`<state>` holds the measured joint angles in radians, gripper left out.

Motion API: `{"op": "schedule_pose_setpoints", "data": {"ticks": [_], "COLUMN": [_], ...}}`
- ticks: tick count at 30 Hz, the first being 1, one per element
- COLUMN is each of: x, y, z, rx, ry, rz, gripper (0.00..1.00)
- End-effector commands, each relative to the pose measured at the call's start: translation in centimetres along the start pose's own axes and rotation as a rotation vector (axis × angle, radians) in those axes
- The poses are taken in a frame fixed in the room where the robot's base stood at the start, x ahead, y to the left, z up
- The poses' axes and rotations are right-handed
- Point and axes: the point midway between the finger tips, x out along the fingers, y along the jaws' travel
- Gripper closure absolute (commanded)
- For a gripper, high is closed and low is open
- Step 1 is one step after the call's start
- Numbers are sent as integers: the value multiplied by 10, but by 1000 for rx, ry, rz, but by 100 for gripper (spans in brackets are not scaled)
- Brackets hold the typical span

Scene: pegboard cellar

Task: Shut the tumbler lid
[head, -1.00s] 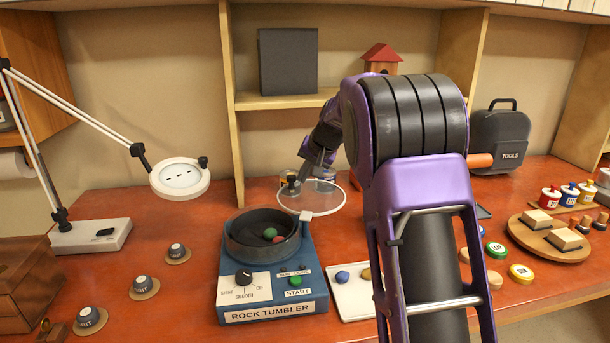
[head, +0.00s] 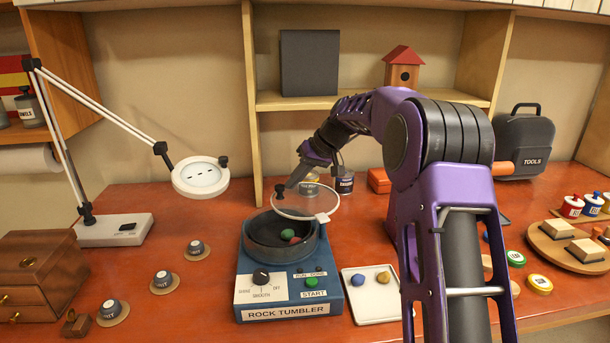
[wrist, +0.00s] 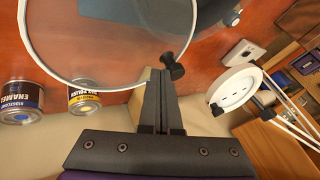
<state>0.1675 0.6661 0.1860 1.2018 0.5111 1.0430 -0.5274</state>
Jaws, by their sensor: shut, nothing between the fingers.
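The rock tumbler (head: 290,283) is a blue box with an open dark drum (head: 258,232) holding green and red stones. Its lid (head: 315,202), a clear disc with a white rim, is raised above the drum's back and right side, joined at a pale hinge block (head: 322,217). A dark knob (head: 280,191) stands at the lid's left edge. My gripper (head: 289,185) is shut and empty, right beside the knob. In the wrist view the fingertips (wrist: 163,74) lie against or very near the knob (wrist: 173,67) and rim (wrist: 30,48); contact is unclear.
A magnifier lamp (head: 200,177) stands to the left. Tins (head: 344,183) stand behind the lid. A white tray (head: 371,308) with stones sits right of the tumbler, close to my arm. Small dials (head: 163,281) lie on the left, with bare red bench between.

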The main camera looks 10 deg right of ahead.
Motion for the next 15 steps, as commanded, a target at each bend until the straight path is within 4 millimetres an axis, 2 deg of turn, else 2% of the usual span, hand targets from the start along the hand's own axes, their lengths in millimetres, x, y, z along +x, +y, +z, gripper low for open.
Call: {"op": "schedule_pose_setpoints", "data": {"ticks": [15], "x": [8], "y": [-50], "z": [30], "rx": [-362], "ry": [-186], "rz": [-183], "gripper": [100]}}
